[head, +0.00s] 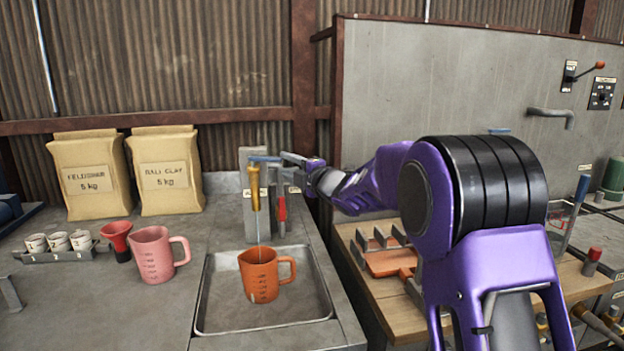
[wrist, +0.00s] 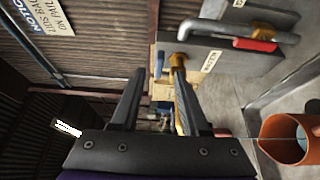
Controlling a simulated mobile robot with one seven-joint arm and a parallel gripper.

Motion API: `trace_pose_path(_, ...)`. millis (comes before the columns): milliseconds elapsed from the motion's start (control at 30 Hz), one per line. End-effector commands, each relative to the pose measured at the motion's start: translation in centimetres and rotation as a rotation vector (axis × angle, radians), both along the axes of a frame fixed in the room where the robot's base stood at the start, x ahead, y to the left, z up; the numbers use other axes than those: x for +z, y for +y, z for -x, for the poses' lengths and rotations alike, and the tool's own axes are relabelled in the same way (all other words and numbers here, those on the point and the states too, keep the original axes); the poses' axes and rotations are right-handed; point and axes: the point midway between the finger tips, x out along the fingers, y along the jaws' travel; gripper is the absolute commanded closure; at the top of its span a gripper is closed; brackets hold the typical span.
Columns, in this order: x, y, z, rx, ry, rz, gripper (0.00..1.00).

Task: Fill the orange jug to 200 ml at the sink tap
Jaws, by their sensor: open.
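The orange jug (head: 262,276) stands upright in the sink basin (head: 215,302), below the brass tap (head: 254,187). A thin stream runs from the tap down into the jug; the level inside cannot be read. The tap has a blue lever (head: 262,158) at its top. My gripper (head: 287,161) is at lever height, just right of the tap. In the wrist view, my gripper (wrist: 158,85) has its two fingers apart, with the blue lever (wrist: 159,64) and brass tap (wrist: 180,82) beyond and between them. Contact cannot be told. The jug (wrist: 280,145) shows at lower right.
A red-handled fitting (head: 282,208) hangs right of the tap. A pink jug (head: 155,255), a red funnel (head: 117,237) and several small cups (head: 58,241) stand left of the basin. Two sacks (head: 165,170) stand behind. A wooden bench (head: 405,320) is at right.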

Motion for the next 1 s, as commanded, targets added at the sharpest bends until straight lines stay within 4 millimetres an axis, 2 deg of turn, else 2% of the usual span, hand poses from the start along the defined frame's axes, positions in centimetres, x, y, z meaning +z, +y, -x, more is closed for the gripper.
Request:
trace_pose_path(300,0.1,-4.6,5.0,-0.002,-0.001,0.0,0.55)
trace_pose_path(500,0.0,-6.4,7.0,-0.002,0.0,0.0,0.55)
trace_pose_path(1000,0.0,-6.9,7.6,0.0,-0.001,0.0,0.55)
